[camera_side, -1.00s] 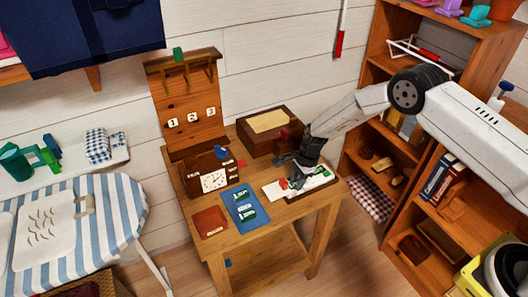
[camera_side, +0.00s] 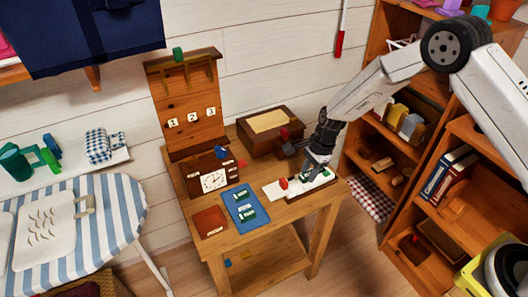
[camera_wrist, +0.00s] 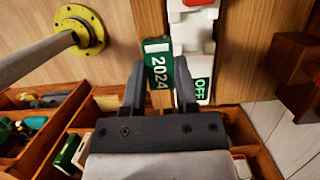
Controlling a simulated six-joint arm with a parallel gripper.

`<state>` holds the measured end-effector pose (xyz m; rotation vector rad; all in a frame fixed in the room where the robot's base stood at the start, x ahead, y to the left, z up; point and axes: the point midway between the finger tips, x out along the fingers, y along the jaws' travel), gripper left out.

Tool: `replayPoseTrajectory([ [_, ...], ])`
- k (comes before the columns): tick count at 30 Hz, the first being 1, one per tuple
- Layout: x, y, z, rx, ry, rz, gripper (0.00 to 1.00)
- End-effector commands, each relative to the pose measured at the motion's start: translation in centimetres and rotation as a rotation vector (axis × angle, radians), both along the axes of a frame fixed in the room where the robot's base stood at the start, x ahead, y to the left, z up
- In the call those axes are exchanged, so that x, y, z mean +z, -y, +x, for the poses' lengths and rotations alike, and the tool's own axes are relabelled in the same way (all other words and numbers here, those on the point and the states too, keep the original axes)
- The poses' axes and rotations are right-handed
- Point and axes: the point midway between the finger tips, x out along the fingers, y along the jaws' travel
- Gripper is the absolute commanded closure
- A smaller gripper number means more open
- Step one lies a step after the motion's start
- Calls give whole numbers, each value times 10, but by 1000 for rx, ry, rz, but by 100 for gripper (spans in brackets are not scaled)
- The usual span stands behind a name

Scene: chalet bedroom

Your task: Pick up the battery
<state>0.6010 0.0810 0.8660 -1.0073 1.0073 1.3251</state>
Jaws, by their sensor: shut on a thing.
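The battery (camera_wrist: 158,62) is green with a pale top end and "2024" printed along its side. In the wrist view it stands out between the two fingers of my gripper (camera_wrist: 159,88), which is shut on it. In the side view my gripper (camera_side: 317,160) points down over the right part of the table, above a white board. The battery is too small there to make out clearly. The white board (camera_side: 272,190) carries a red switch (camera_side: 283,183); the wrist view shows a green "OFF" label (camera_wrist: 202,86) on it.
A blue mat (camera_side: 235,199) with green cells lies left of the board. A clock box (camera_side: 196,166), a brown pouch (camera_side: 209,221) and a lidded wooden box (camera_side: 257,145) share the table (camera_side: 270,224). A shelf unit (camera_side: 385,155) stands close on the right.

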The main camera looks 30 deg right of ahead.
Motion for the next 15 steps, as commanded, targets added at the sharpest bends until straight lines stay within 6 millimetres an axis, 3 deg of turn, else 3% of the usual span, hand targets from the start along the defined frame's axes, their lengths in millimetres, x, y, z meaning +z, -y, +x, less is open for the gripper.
replayPoseTrajectory([
  [2,11,1,-9,-1,1,0,100],
  [15,35,9,-66,-1,1,0,100],
])
